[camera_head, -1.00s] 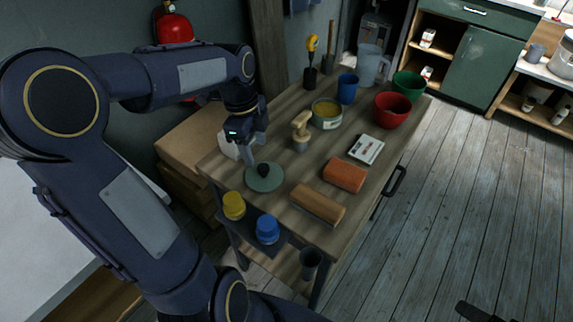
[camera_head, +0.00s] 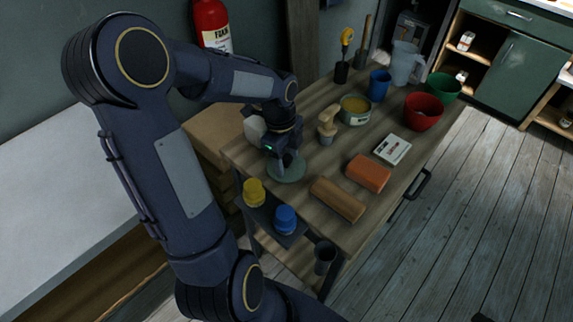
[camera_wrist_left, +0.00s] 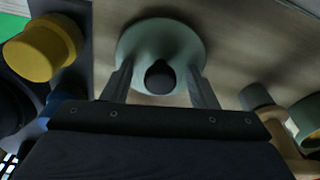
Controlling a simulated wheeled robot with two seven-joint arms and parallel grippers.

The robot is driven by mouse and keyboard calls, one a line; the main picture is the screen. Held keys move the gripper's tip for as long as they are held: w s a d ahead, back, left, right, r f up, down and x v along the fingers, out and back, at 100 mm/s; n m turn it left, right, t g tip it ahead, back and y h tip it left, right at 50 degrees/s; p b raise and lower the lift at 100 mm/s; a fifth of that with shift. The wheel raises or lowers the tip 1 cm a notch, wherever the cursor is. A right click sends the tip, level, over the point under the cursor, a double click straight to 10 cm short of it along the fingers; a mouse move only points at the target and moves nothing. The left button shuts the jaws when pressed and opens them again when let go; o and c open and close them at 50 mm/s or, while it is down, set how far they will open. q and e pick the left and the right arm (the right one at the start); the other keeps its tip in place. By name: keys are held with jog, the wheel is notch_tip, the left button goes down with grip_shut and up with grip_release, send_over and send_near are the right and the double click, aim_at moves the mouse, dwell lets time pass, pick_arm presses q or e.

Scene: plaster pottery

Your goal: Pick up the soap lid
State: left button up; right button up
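The soap lid is a pale grey-green disc with a dark round knob. In the head view the lid (camera_head: 291,175) lies on the near left of the wooden worktable (camera_head: 330,170), partly hidden by my left gripper. In the left wrist view the lid (camera_wrist_left: 135,42) fills the upper middle, with its knob (camera_wrist_left: 160,77) toward me. My left gripper (camera_head: 282,163) is open and points down over the lid. In the left wrist view its fingers (camera_wrist_left: 161,82) stand apart on either side of the knob, with gaps. Only a dark sliver, possibly my right gripper, shows at the head view's bottom edge.
A yellow jar (camera_head: 254,192) and a blue jar (camera_head: 285,219) stand on the side shelf. A wooden-handled brush (camera_head: 327,125), brown block (camera_head: 338,199), orange block (camera_head: 368,173) and red bowl (camera_head: 423,111) are on the table. A white bottle (camera_head: 254,128) stands behind my gripper.

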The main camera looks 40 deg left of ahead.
pick_arm(q)
jog(key=c, duration=1)
jog(key=shift+r, duration=0.15)
